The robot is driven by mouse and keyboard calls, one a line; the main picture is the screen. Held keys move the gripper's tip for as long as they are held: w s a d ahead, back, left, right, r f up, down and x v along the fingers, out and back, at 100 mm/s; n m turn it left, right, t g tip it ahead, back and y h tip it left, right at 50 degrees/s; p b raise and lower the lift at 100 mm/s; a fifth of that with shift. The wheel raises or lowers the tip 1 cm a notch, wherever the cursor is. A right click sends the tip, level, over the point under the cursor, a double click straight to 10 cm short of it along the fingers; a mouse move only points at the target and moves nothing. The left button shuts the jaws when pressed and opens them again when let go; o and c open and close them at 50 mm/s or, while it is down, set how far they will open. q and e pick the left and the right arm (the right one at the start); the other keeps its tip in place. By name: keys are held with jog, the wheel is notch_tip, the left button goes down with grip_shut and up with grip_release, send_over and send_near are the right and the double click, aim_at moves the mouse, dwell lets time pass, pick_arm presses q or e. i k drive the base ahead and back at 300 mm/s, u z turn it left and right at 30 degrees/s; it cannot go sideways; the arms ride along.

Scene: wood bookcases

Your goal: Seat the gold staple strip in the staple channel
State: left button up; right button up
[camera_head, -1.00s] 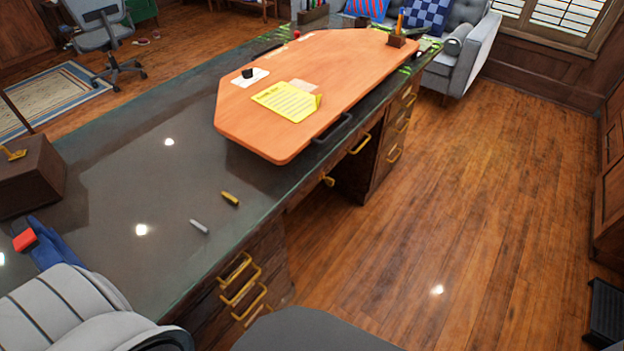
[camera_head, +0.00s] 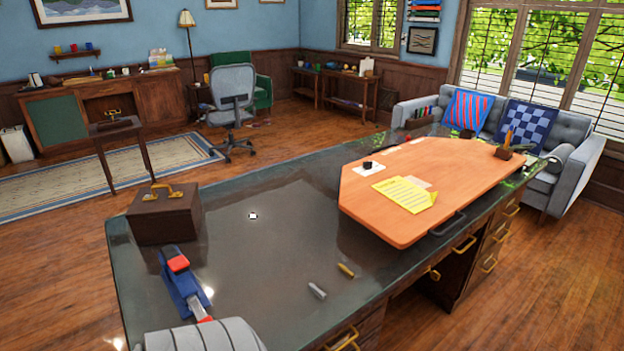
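The gold staple strip (camera_head: 346,270) lies on the dark, glossy desk top (camera_head: 255,245), near the desk's front edge and below the orange board. A similar silver strip (camera_head: 317,290) lies just left of it and nearer. A blue stapler-like object (camera_head: 182,284) with a red end (camera_head: 178,263) and a grey metal part (camera_head: 196,304) lies at the left of the desk. Its near end is partly hidden, and I cannot make out the staple channel clearly.
A brown box (camera_head: 165,222) with a gold handle stands behind the blue object. An orange board (camera_head: 405,225) with yellow paper (camera_head: 408,194) covers the right part.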

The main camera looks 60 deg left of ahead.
aim_at(196, 307)
jog(key=k, duration=0.45)
jog(key=u, duration=0.7)
